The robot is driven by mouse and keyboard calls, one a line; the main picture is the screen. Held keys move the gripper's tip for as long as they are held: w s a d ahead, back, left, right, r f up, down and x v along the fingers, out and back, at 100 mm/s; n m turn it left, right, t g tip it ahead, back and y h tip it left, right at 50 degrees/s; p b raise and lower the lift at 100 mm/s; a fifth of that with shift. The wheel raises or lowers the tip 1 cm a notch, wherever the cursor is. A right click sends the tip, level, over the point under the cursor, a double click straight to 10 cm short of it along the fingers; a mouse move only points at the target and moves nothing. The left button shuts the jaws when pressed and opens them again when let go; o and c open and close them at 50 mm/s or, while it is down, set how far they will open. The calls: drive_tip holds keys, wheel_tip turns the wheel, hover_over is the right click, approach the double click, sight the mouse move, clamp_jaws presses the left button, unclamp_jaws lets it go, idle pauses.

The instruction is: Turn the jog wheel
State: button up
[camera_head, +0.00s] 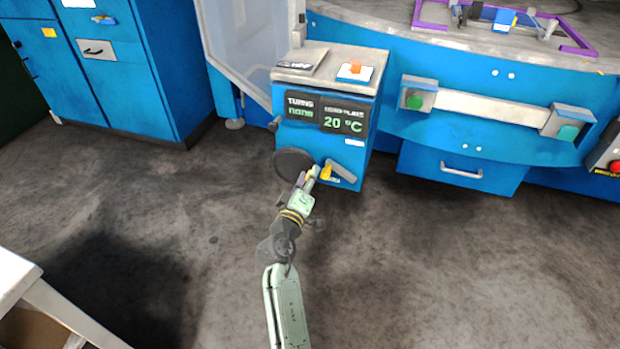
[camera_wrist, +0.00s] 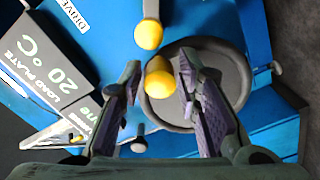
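The jog wheel (camera_head: 293,164) is a dark grey disc on the front of a blue cabinet, low on its left side. It also shows in the wrist view (camera_wrist: 232,75), right of centre. A yellow knob (camera_wrist: 160,78) stands in front of the wheel's edge, between my gripper's fingers; I cannot tell whether they touch it. My gripper (camera_wrist: 159,70) is open, its two fingers apart. In the head view my gripper (camera_head: 314,173) is at the wheel's right side and hides part of it.
A grey lever (camera_head: 342,170) with a yellow knob (camera_head: 326,172) sits just right of the wheel. The cabinet's display (camera_head: 325,115) reads "TURNS none" and "20 °C". An orange button (camera_head: 355,68) is on top. A blue bench with a drawer (camera_head: 462,172) stands right; the floor in front is clear.

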drive_tip(key=shift+o, duration=0.8)
drive_tip(key=v, duration=1.2)
idle(0.5)
